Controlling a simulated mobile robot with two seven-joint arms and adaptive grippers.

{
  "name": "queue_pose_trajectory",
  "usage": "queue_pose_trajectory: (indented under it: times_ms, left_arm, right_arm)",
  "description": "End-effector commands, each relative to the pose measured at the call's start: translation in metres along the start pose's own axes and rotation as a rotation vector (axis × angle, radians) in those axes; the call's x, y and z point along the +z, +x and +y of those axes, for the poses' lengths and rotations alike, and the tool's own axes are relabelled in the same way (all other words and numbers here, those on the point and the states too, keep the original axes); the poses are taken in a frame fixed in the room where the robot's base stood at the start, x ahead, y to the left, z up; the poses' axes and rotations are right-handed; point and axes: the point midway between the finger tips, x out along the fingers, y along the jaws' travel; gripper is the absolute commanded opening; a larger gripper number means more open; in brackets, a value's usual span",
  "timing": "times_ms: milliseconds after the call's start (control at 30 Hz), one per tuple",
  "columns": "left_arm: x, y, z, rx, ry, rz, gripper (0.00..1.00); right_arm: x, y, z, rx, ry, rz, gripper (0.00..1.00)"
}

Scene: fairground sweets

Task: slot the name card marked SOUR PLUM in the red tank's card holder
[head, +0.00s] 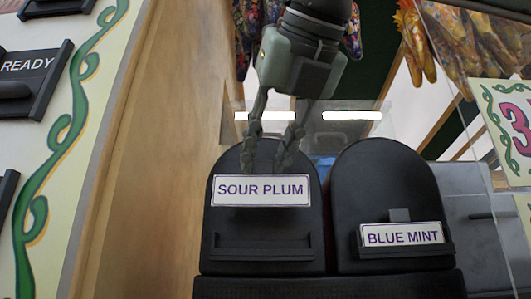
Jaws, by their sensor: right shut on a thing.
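The SOUR PLUM name card (261,191) is white with purple letters and a purple border. My right gripper (264,160) comes down from the top and is shut on the card's upper edge. The card is upright and nearly level, in front of a black rounded panel (229,228). An empty-looking black card holder (265,245) is on that panel, below the card with a gap between. Whether the card touches the panel I cannot tell. No red tank colour shows. My left gripper is not in view.
A second black rounded panel (376,180) on the right has a BLUE MINT card (402,234) in its holder. A wooden post (145,170) and a painted board with a READY plate (32,75) stand at left. A price sign (510,125) is at right.

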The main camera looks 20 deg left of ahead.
Motion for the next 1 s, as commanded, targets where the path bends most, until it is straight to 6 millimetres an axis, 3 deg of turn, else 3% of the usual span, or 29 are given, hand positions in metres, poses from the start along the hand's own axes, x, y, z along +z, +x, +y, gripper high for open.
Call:
queue_pose_trajectory:
  times_ms: [267,767,1000]
  left_arm:
    - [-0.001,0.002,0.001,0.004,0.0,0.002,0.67]
    - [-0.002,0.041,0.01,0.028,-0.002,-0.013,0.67]
    - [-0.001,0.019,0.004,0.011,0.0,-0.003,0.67]
  right_arm:
    - [0.004,0.013,-0.005,0.0,0.002,0.002,0.06]
    - [0.014,0.059,-0.021,0.0,0.001,0.002,0.06]
    - [0.004,0.062,-0.02,0.0,0.0,0.0,0.06]
